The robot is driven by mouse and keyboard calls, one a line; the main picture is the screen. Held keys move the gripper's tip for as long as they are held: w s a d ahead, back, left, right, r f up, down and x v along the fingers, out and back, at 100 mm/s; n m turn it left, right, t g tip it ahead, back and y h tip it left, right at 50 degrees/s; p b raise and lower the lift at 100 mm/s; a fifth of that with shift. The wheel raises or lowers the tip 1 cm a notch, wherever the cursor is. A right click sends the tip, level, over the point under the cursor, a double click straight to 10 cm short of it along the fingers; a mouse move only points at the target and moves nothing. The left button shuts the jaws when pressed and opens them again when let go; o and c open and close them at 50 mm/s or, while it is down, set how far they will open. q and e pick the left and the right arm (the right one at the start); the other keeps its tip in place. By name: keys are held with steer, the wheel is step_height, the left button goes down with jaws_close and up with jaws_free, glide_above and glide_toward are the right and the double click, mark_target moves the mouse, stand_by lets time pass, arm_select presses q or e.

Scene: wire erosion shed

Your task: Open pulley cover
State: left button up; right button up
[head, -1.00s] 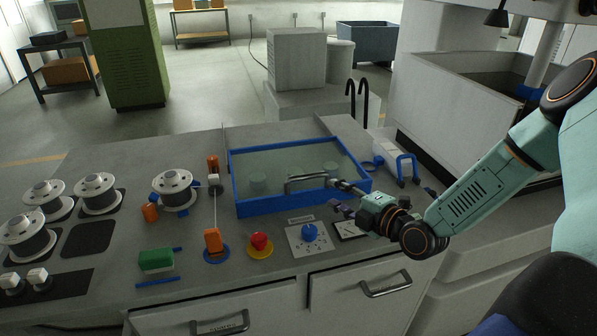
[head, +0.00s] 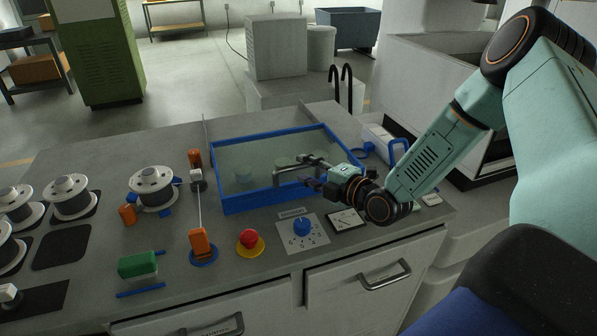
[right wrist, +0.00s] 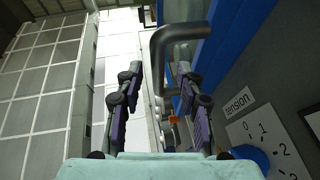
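The pulley cover (head: 252,201) is a clear panel in a blue frame, lying shut over pulleys on the bench top. Its grey bar handle (head: 290,163) is near the front right of the panel. My right gripper (head: 316,174) is open at the handle's right end. In the right wrist view the handle (right wrist: 176,40) bends down beyond and between the two spread fingers (right wrist: 160,90); I cannot tell whether they touch it. The blue frame shows beside it on the right. My left gripper is not in view.
A tension dial (head: 302,227), a red button (head: 250,243) and a small gauge (head: 345,219) sit in front of the cover. Wire spools (head: 153,188) and an orange-ended wire guide (head: 200,243) stand to the left. A blue-handled block (head: 398,147) is at the right.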

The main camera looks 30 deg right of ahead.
mark_target(301, 168)
steer(key=shift+w+a+f, duration=0.1)
steer(key=shift+w+a, duration=0.2)
steer(key=shift+w, duration=0.35)
steer(key=shift+w+a+f, duration=0.1)
steer(key=shift+w+a, duration=0.2)
steer(key=shift+w, duration=0.3)
steer(key=shift+w+d+b, duration=0.1)
steer(key=shift+b, duration=0.2)
steer(key=shift+w+d, duration=0.1)
steer(key=c, duration=0.3)
jaws_close()
